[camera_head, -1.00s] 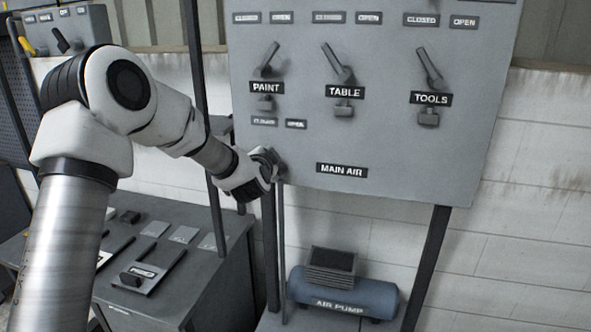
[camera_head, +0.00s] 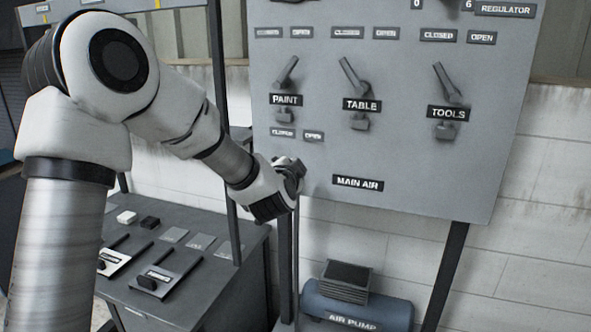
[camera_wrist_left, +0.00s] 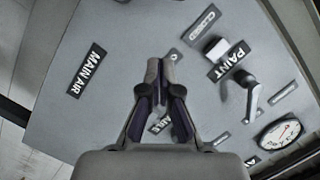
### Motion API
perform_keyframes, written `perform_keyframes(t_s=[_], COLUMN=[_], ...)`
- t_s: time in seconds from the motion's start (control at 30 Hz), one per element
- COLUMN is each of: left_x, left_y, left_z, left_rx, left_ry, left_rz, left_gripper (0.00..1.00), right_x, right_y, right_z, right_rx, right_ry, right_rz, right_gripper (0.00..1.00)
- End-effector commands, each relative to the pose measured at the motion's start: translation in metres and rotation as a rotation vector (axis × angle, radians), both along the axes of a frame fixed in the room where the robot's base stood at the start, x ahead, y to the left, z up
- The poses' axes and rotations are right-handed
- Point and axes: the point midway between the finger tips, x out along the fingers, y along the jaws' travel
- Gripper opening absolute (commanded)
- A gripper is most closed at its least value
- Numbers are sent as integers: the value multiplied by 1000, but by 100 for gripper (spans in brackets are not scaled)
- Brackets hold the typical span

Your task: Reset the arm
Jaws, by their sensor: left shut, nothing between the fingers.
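My left arm comes in from the left in the head view. Its gripper (camera_head: 290,172) is in front of the lower left part of the grey panel (camera_head: 420,180), left of the MAIN AIR label (camera_head: 357,183). In the left wrist view the fingers (camera_wrist_left: 162,68) are together and hold nothing. They point at the panel, between the MAIN AIR label (camera_wrist_left: 87,70) and the PAINT label (camera_wrist_left: 229,62). The gripper hides part of the panel, including whatever lies behind it. I cannot tell whether it touches the panel. My right gripper is in neither view.
The panel carries the PAINT lever (camera_head: 287,73), the TABLE lever (camera_head: 353,75) and the TOOLS lever (camera_head: 447,83). A gauge (camera_wrist_left: 279,133) shows in the left wrist view. A blue air pump (camera_head: 356,305) stands below. A dark bench (camera_head: 215,285) with switches is at lower left.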

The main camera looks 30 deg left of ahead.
Motion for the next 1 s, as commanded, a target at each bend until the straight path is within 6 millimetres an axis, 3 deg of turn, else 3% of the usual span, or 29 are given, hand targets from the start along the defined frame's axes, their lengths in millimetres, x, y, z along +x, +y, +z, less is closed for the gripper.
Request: perform_keyframes(t_s=[0.2,0.77,0.87,0.97,1.0], left_x=[-21,-21,-19,-16,-18], left_y=[-10,-10,-11,-15,-18], left_z=[2,1,-27,-91,-125], left_rx=[0,0,1,15,22], left_ry=[1,5,46,146,203], left_rz=[-1,0,-1,-8,-14], left_gripper=[0,0,0,0,0], right_x=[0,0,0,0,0], right_y=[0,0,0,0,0], right_z=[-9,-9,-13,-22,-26], right_rx=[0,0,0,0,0], right_ry=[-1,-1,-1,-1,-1], right_rz=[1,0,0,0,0], right_gripper=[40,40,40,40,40])
